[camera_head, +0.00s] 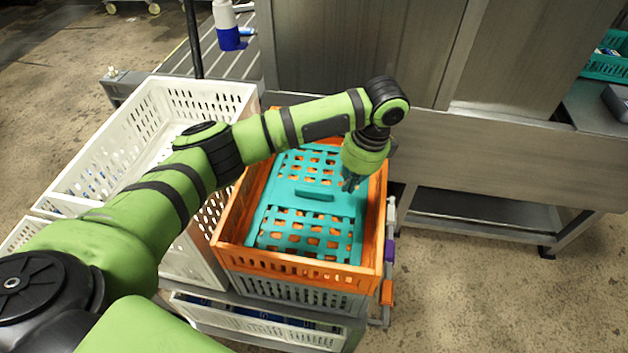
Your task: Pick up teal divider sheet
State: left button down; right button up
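The teal divider sheet (313,221) is a flat perforated panel with a slot-like handle near its middle. It lies inside the orange crate (301,267), and orange shows through its holes. My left arm reaches in from the left across the crates and hides part of the sheet's far side. My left gripper (350,185) points down over the right part of the sheet. Its fingers are small and dark here, so I cannot tell whether they are open or shut, or whether they touch the sheet. My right gripper is not in view.
A white crate (92,163) stands left of the orange crate, partly behind my arm. The orange crate rests on a grey crate (290,292). A steel machine front (490,145) rises behind. Another teal crate (606,67) is at the far right. Floor is clear at right.

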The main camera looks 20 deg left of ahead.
aim_at(319, 192)
pick_arm(q)
jog(key=s+a+p, duration=0.1)
jog(key=a, duration=0.2)
jog(key=s+a+p, duration=0.1)
jog(key=a, duration=0.3)
jog(key=s+a+p, duration=0.1)
jog(key=a, duration=0.3)
jog(key=shift+r+p, duration=0.2)
jog(key=shift+p, duration=0.2)
jog(key=shift+s+a+f+p, duration=0.1)
jog(key=shift+a+f+p, duration=0.05)
jog(key=shift+p, duration=0.15)
jog(key=shift+f+p, duration=0.3)
jog(key=shift+f, duration=0.5)
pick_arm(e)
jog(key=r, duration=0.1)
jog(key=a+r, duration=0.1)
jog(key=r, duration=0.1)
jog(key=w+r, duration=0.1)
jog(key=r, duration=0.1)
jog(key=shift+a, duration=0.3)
